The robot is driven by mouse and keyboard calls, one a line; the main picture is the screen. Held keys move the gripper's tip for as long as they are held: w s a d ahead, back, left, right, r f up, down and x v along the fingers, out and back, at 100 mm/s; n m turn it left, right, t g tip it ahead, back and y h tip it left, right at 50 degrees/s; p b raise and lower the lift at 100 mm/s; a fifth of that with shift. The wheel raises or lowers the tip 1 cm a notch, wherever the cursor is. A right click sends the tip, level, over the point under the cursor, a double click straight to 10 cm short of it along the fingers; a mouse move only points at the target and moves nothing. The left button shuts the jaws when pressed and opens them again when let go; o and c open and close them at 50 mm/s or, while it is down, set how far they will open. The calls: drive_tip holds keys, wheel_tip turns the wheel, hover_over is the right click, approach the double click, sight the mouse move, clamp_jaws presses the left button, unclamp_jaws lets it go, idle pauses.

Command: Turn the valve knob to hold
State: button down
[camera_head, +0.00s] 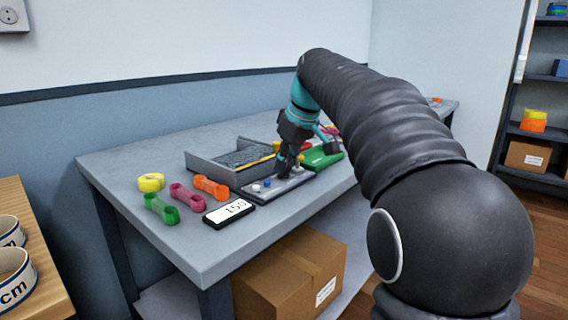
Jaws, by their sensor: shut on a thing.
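A grey panel (272,194) lies on the grey table, with a small white button (256,187) and a blue button (267,183) toward its left end. My gripper (286,173) reaches down onto the right part of this panel. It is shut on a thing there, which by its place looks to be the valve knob. The fingers hide the knob, so I cannot see its pointer or any marks around it.
A grey tray (205,166) stands behind the panel. A green holder (322,158) is right.

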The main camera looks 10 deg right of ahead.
drive_tip(key=shift+n, duration=0.4)
drive_tip(key=c, duration=1.2)
unclamp_jaws()
drive_tip(key=shift+r, duration=0.1)
drive_tip(key=v, duration=1.1)
drive_tip(key=shift+s+d+r, duration=0.1)
drive_tip(key=shift+d+r, duration=0.05)
drive_tip(key=shift+r, duration=0.2)
